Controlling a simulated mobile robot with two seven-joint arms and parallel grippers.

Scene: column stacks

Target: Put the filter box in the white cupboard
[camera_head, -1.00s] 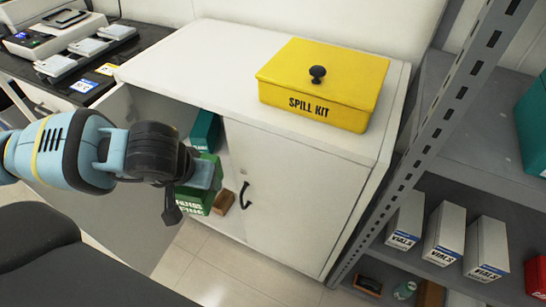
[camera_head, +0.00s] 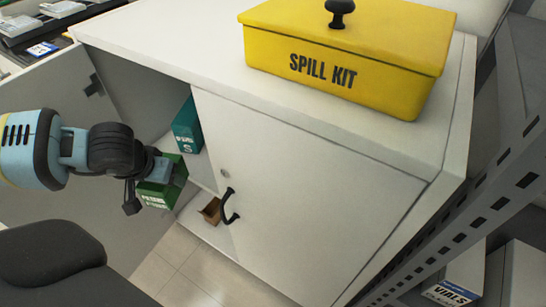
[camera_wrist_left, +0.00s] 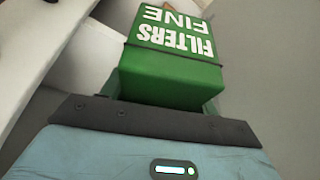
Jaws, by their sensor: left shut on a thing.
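The green filter box (camera_head: 163,190) is held in my left gripper (camera_head: 163,171) in front of the open side of the white cupboard (camera_head: 290,185). In the left wrist view the filter box (camera_wrist_left: 172,55) shows its label, "FILTERS FINE", close before my left gripper (camera_wrist_left: 155,108). The cupboard's left door stands open on the left, and its right door, with a black handle, is shut. Inside, a teal box (camera_head: 187,127) stands on the upper shelf, and a small brown open box (camera_head: 211,211) sits lower down. My right gripper is not in view.
A yellow spill kit box (camera_head: 345,55) stands on top of the cupboard. A grey metal rack (camera_head: 470,200) with a vials box (camera_head: 455,285) is close on the right. The tiled floor (camera_head: 190,262) is clear in front of the cupboard.

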